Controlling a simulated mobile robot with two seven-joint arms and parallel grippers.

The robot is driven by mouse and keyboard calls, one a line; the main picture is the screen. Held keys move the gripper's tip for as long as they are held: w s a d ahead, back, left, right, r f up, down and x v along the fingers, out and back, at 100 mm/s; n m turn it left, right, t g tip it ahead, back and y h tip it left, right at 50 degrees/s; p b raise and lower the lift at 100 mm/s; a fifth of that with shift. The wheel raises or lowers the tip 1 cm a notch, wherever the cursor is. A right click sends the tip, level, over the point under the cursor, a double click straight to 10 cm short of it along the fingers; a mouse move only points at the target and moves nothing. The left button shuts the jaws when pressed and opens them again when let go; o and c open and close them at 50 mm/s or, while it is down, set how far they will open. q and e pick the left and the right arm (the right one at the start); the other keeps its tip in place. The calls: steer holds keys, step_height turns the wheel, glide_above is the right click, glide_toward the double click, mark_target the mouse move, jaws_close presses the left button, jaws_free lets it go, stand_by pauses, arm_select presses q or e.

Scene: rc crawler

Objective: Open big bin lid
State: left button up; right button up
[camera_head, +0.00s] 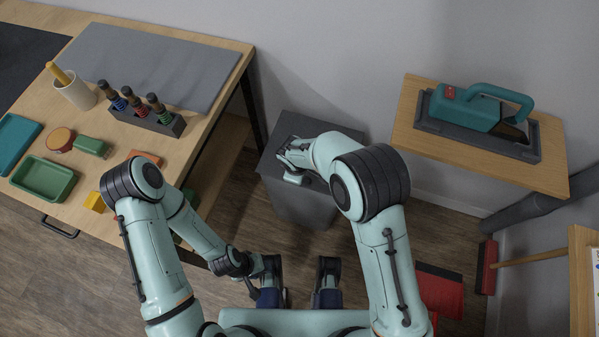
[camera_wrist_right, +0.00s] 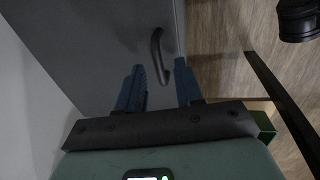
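The big bin is a grey box (camera_head: 305,205) on the floor between the workbench and the small table. Its lid (camera_head: 325,122) looks closed. A dark curved handle (camera_wrist_right: 157,50) shows on the grey surface in the right wrist view. My right gripper (camera_head: 288,160) is over the bin's top in the head view. In the right wrist view my right gripper (camera_wrist_right: 160,72) is open, and the near end of the handle appears between its two blue fingers. Contact cannot be told. My left arm hangs low beside the workbench; its fingers cannot be made out clearly.
The workbench (camera_head: 215,120) on the left carries a green tray, screwdrivers in a rack (camera_head: 145,122) and a white cup. A small table (camera_head: 405,125) with a teal tool stands on the right. A red dustpan (camera_head: 440,290) and a broom lie at lower right.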

jaws_close()
stand_by(1.4)
